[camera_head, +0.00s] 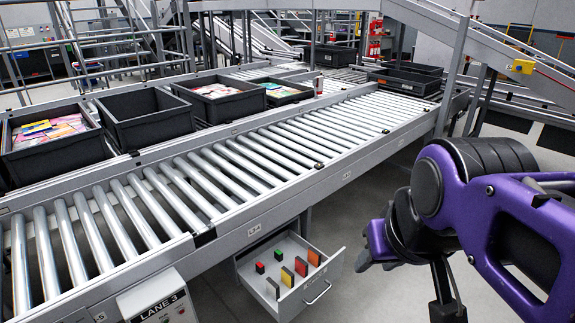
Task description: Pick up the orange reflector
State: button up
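An open grey drawer (322,277) under the roller conveyor holds several small upright blocks or plates. An orange plate (301,266), which looks like the orange reflector, stands in the right part of the drawer. A red-orange plate (314,257) stands just behind it and a yellow one (287,277) just in front; at this size their colours are hard to tell apart. My gripper (366,262) is at the end of my purple arm, to the right of the drawer and apart from the plates. Its fingers are dark and partly hidden by the arm, so their opening does not show.
Black bins (145,130) stand along the conveyor. The floor right of the drawer is clear.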

aim_at(314, 258)
jog(key=k+u, duration=0.15)
jog(key=u, duration=0.9)
jog(key=l+u, duration=0.15)
jog(key=u, duration=0.3)
jog(key=l+u, duration=0.2)
jog(key=u, duration=0.25)
jog(key=l, duration=2.45)
jog(key=l+u, duration=0.1)
jog(key=k+l+u, duration=0.15)
jog(key=l, duration=0.15)
jog(key=k+j+u, duration=0.1)
jog(key=j+u, duration=0.15)
jog(key=i+l+z, duration=0.1)
jog(key=l+z, duration=0.2)
jog(key=l, duration=0.15)
